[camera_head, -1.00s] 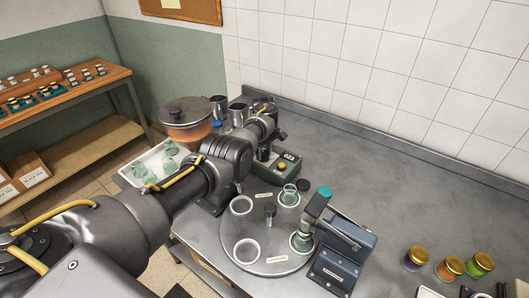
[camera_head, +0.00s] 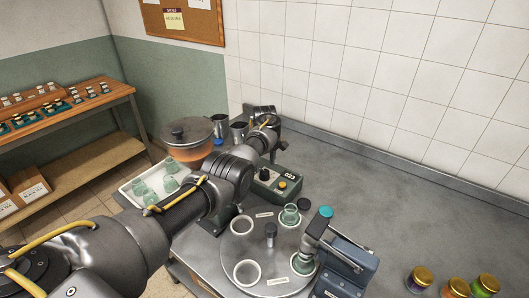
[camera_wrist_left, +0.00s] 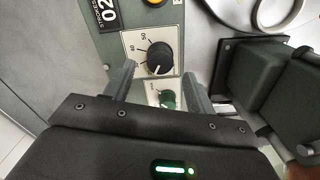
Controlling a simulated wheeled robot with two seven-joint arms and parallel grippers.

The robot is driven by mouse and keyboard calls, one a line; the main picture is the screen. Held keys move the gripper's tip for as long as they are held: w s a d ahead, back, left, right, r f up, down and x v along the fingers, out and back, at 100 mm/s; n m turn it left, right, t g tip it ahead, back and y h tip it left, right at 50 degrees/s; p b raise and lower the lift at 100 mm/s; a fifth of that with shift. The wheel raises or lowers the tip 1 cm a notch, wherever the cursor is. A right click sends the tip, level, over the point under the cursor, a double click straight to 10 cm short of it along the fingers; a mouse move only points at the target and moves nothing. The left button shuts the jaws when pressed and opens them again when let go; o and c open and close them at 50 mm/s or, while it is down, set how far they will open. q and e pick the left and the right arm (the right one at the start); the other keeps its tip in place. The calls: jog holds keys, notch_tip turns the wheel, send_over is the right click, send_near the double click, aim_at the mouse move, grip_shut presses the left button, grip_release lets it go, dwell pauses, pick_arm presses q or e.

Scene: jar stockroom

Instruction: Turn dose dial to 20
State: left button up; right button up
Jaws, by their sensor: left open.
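The green dose box (camera_head: 262,191) stands on the bench, its display reading 023. Its black dial (camera_head: 264,174) shows below my left gripper (camera_head: 273,153). In the left wrist view the black dial (camera_wrist_left: 159,57) sits on a white scale plate with 40 and 50 legible; a pale pointer mark seems to face the lower edge. My right gripper is not in view.
An orange button (camera_head: 282,185) is on the box beside the dial. A round turntable (camera_head: 265,250) with jars and a blue-grey press (camera_head: 345,270) stand in front. A lidded orange pot (camera_head: 188,145) and a jar tray (camera_head: 135,200) are left. The bench at right is mostly clear.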

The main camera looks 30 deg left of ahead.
aim_at(264, 171)
pick_arm(q)
notch_tip(264, 171, up, 7)
jog(key=shift+f+b, duration=0.15)
jog(key=shift+b, duration=0.15)
